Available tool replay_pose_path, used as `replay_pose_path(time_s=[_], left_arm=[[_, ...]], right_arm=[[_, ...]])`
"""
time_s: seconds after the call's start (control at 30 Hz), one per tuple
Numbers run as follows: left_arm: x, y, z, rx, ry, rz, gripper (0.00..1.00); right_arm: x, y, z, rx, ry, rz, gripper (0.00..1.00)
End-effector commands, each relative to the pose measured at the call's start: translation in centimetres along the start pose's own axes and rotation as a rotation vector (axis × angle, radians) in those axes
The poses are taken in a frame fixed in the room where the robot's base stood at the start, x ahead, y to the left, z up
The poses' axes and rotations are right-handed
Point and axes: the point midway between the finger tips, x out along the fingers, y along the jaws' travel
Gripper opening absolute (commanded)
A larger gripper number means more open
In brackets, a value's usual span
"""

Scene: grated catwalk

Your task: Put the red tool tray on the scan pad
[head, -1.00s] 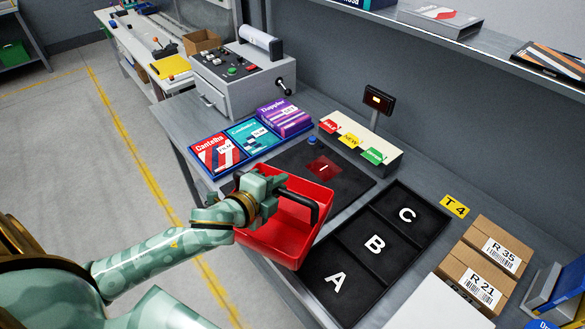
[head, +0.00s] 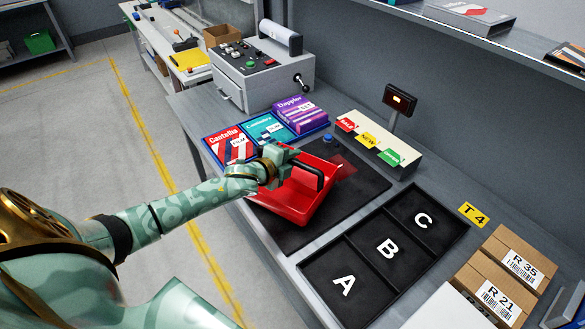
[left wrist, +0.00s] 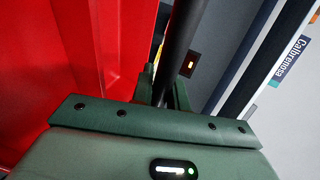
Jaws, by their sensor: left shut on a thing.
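The red tool tray (head: 297,205) has a black bar handle (head: 318,172). My left gripper (head: 290,168) is shut on that handle. In the left wrist view the red tray wall (left wrist: 75,60) is at left and the dark handle (left wrist: 180,45) runs up from between the jaws (left wrist: 165,95). The black scan pad (head: 362,188) lies on the bench under and around the tray. The tray covers part of the pad in the picture; I cannot tell whether it touches it. A red glow shows on the pad behind the tray. My right gripper is not in view.
A blue button (head: 328,138) is at the pad's back edge. Boxed goods (head: 231,146) stand left behind the tray. A card holder (head: 380,140) and small display (head: 399,99) stand behind the pad. A black A-B-C tray (head: 385,250) and cartons (head: 508,270) are at right.

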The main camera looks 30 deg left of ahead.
Motion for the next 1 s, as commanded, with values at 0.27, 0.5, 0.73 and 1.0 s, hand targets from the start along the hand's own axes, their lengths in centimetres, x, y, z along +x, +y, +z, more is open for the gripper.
replay_pose_path(time_s=[0.27,0.5,0.73,1.0], left_arm=[[0.8,2.5,0.0,-0.001,0.002,0.000,0.00],[0.8,2.7,0.0,-0.001,0.001,0.003,0.21],[0.8,2.7,-0.1,-0.001,0.001,0.003,0.38],[-0.9,2.6,-0.1,-0.002,0.002,0.004,0.38]], right_arm=[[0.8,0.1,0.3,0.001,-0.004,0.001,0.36],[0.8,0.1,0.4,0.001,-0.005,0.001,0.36],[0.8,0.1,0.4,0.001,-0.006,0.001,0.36],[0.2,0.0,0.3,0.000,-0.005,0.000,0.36]])
